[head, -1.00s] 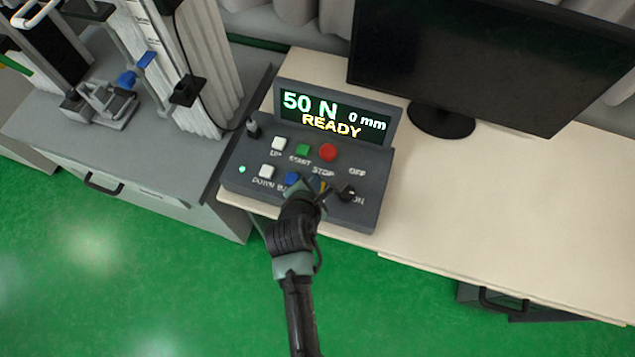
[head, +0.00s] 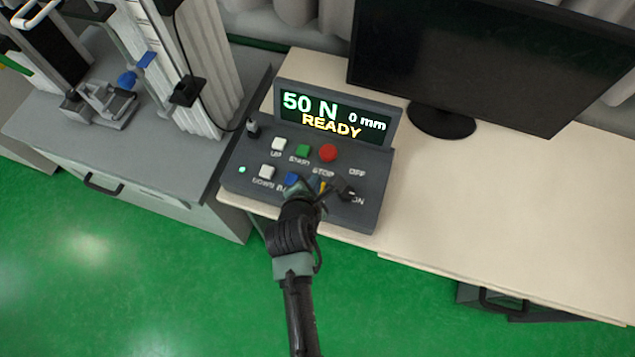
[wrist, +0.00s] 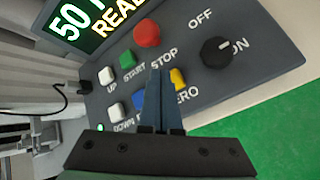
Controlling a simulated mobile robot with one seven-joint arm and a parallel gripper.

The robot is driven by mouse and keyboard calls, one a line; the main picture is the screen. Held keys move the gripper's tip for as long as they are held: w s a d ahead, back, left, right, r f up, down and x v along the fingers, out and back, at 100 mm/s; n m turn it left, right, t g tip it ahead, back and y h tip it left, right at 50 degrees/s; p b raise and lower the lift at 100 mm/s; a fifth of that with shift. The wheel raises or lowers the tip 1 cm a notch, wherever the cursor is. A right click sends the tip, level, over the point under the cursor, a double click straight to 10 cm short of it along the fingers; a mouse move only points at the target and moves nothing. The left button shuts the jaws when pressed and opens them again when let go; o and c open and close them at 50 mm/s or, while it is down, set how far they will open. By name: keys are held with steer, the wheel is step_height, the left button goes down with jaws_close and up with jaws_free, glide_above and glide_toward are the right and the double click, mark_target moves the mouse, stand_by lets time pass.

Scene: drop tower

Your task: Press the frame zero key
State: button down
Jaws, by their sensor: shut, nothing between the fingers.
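The grey control panel (head: 235,178) carries several keys. A yellow key (wrist: 178,79) has a label beside it that reads "ERO", its first part hidden behind my fingers. In the head view the yellow key (head: 323,187) is mostly covered by my gripper. My gripper (wrist: 160,73) is shut and empty. Its fingertips appear just left of the yellow key in the wrist view; I cannot tell whether they touch the panel. In the head view my gripper (head: 312,186) is over the panel's lower row. The blue key (wrist: 138,101) is left of the fingers, partly hidden.
The display (head: 335,112) reads "50 N", "0 mm" and "READY". The red STOP button (wrist: 147,33), green START key (wrist: 127,59) and black ON/OFF knob (wrist: 216,52) surround the area. A monitor (head: 480,60) stands behind right. The right tabletop (head: 490,210) is clear.

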steer(key=shift+f, duration=0.1)
stand_by(0.5)
steer(key=shift+f, duration=0.35)
steer(key=shift+f+b, duration=0.35)
steer(key=shift+f, duration=0.2)
stand_by(0.6)
steer(key=shift+r, duration=0.1)
steer(key=shift+r+p, duration=0.9)
steer(key=shift+p, duration=0.25)
step_height(320, 180, up, 5)
steer(key=p, duration=0.5)
steer(key=shift+p, duration=0.3)
